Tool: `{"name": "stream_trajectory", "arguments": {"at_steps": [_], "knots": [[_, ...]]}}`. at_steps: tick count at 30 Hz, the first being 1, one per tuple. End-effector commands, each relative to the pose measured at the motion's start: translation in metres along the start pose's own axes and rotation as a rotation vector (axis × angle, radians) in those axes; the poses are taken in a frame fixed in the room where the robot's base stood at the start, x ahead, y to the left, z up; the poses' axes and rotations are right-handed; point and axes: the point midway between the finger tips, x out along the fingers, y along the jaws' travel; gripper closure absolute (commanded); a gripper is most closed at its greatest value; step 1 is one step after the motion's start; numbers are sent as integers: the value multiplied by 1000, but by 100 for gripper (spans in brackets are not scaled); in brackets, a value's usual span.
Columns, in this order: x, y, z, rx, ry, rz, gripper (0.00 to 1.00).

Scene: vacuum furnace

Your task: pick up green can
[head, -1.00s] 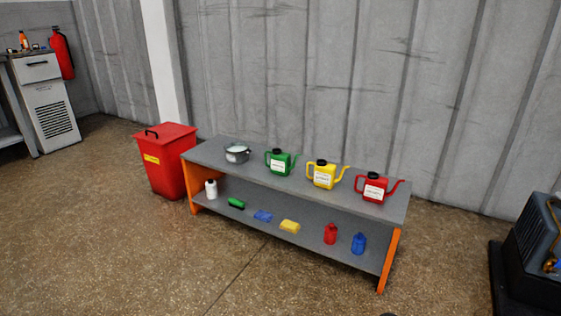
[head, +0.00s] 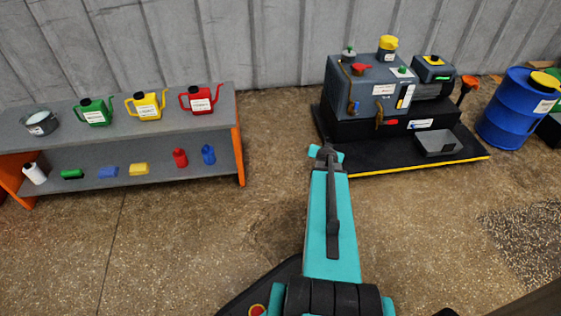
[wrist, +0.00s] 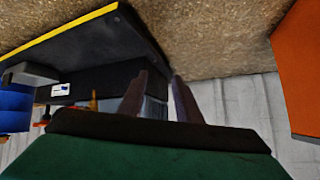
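The green can (head: 93,113), a watering-can shape with a dark cap and white label, stands upright on the top of the grey bench (head: 60,148) at the left of the head view. It is between a small grey pot and the yellow can. My gripper (wrist: 159,78) shows in the wrist view as two dark fingers spread apart with nothing between them. In the head view my arm reaches forward between the bench and the pump, well to the right of the green can. The green can is not visible in the wrist view.
The yellow can (head: 147,106) and red can (head: 201,99) stand right of the green can. A pump unit (head: 385,100) on a black platform and a blue barrel (head: 512,110) stand right. Open floor lies before the bench.

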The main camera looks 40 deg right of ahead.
Motion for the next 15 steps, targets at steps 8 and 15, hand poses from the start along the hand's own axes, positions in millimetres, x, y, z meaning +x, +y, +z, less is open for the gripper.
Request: {"name": "stream_trajectory", "arguments": {"at_steps": [8, 15], "knots": [[-33, 66, -147, -47, 386, 44, 69], [-74, 99, -228, -110, 625, 46, 69]]}}
